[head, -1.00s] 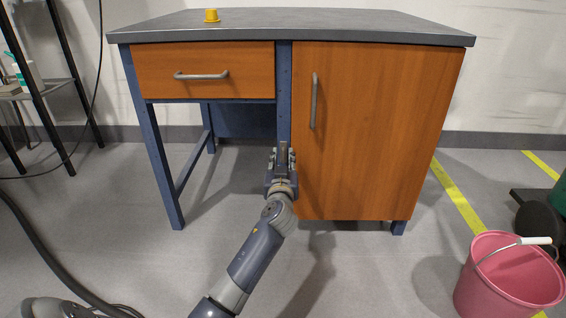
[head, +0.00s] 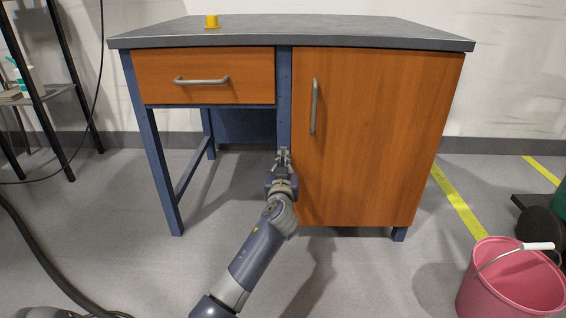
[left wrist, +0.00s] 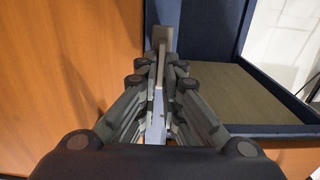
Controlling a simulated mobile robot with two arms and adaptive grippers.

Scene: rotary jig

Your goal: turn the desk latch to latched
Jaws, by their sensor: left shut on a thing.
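The desk (head: 290,35) stands ahead, with a wooden drawer (head: 205,75) at left and a wooden door (head: 380,135) at right. My left gripper (head: 283,158) is low on the blue upright between the open leg space and the door. In the left wrist view, my left gripper (left wrist: 162,85) is shut on a narrow grey lever, the desk latch (left wrist: 162,40). The latch's end sticks out past the fingertips. In the head view the gripper largely hides the latch, and its exact angle cannot be told. My right gripper is not in view.
A yellow cup-like piece (head: 211,21) sits on the desk top. A pink bucket (head: 510,280) stands on the floor at right. A dark shelf rack (head: 40,90) is at far left. The floor before the desk is mostly clear.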

